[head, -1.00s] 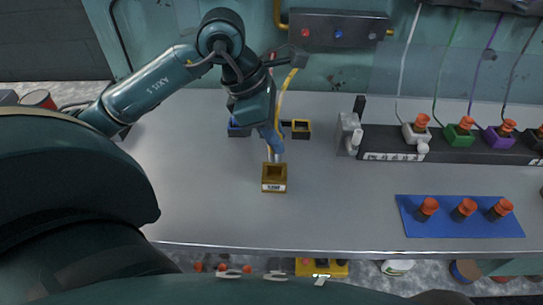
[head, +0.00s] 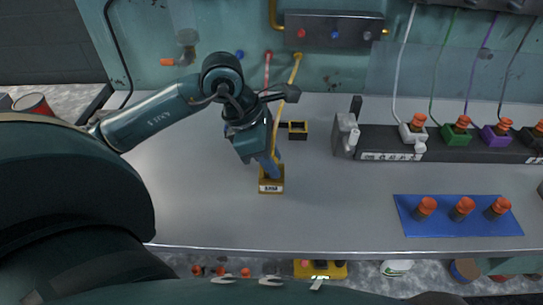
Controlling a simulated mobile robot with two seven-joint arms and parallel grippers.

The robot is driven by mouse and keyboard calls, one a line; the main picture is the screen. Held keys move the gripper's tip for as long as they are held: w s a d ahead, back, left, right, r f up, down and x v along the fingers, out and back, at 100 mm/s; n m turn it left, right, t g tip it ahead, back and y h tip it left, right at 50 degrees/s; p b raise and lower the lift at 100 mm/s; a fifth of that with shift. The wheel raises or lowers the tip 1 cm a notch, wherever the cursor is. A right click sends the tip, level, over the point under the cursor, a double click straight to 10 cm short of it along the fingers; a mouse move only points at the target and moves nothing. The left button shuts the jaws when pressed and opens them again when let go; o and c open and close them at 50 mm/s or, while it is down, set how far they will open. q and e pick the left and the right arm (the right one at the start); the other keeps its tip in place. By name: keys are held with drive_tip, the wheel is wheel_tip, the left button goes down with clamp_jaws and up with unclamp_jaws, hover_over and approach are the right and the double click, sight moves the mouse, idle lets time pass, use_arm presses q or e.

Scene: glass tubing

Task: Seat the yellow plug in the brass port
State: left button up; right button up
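The brass port (head: 271,185) is a small square brass-coloured block with a white label, standing on the grey bench. My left gripper (head: 271,168) points down at the port's opening, its fingertips at or just inside the top. A yellow line (head: 291,82) runs from the back wall down to the fingers and ends there, so the gripper appears shut on the yellow plug. The plug itself is hidden by the fingers and the port, and I cannot tell how deep it sits. My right gripper is not in view.
An empty yellow-and-black holder (head: 298,131) stands behind the port. On the right are a dark rack (head: 450,144) with white, green and purple plugs on lines, and a blue mat (head: 466,222) with orange-topped pieces. The bench in front of the port is clear.

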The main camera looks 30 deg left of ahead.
use_arm(q)
drive_tip(key=shift+o, duration=1.4)
drive_tip(key=shift+r, duration=0.1)
drive_tip(key=shift+r+p, duration=0.25)
drive_tip(key=shift+p, duration=0.05)
drive_tip(key=v, duration=1.1)
drive_tip(key=shift+a+r, duration=0.15)
drive_tip(key=shift+r, duration=0.15)
drive_tip(key=shift+s+r, duration=0.1)
